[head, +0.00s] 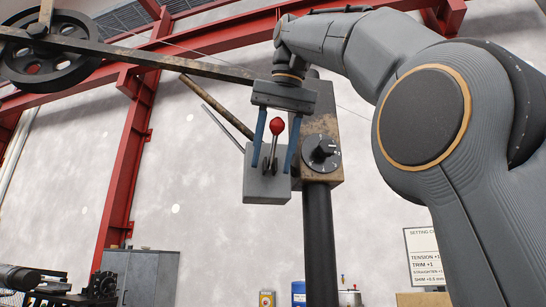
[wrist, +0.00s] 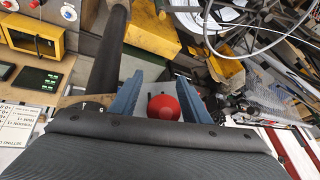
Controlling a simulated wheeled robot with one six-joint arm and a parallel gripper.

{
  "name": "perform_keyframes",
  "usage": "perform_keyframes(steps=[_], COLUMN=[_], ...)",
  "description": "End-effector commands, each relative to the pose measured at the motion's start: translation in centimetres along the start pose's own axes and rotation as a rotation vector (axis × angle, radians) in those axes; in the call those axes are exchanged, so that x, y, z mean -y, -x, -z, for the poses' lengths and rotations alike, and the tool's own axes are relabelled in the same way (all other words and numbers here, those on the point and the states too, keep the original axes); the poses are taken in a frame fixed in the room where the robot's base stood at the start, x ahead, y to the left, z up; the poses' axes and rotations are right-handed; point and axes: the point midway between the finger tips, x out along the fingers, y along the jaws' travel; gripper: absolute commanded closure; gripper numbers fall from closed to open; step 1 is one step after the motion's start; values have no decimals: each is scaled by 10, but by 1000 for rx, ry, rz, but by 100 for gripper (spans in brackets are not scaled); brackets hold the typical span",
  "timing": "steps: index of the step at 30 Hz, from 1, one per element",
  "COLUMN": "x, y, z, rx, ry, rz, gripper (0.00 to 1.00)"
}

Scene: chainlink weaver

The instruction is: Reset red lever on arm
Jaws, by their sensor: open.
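The red lever (head: 276,127) has a round red knob on a short stem. It stands up from a small grey box (head: 267,188) on the machine's arm (head: 130,54). My gripper (head: 273,165) points down with its two blue fingers open, one on each side of the lever. In the wrist view the red knob (wrist: 164,107) sits between the open blue fingers (wrist: 166,95), low in the picture. I cannot tell whether a finger touches the knob or stem. The stem's lower end is partly hidden in the wrist view.
A black dial (head: 321,153) on a worn brown housing (head: 328,124) stands just right of the fingers, on a dark post (head: 319,240). Thin rods (head: 215,106) reach the grey box from the left. Below, the wrist view shows cables (wrist: 240,45) and a yellow-framed display (wrist: 33,38).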

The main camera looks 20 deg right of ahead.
Motion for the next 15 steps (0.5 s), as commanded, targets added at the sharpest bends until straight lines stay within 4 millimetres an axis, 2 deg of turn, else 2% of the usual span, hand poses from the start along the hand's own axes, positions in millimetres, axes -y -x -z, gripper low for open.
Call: perform_keyframes(steps=[4, 15], x=[0, -24], y=[9, 42], z=[0, -59], rx=[-1, -1], ry=[-1, 0], rz=[0, 0], gripper=[57, 57])
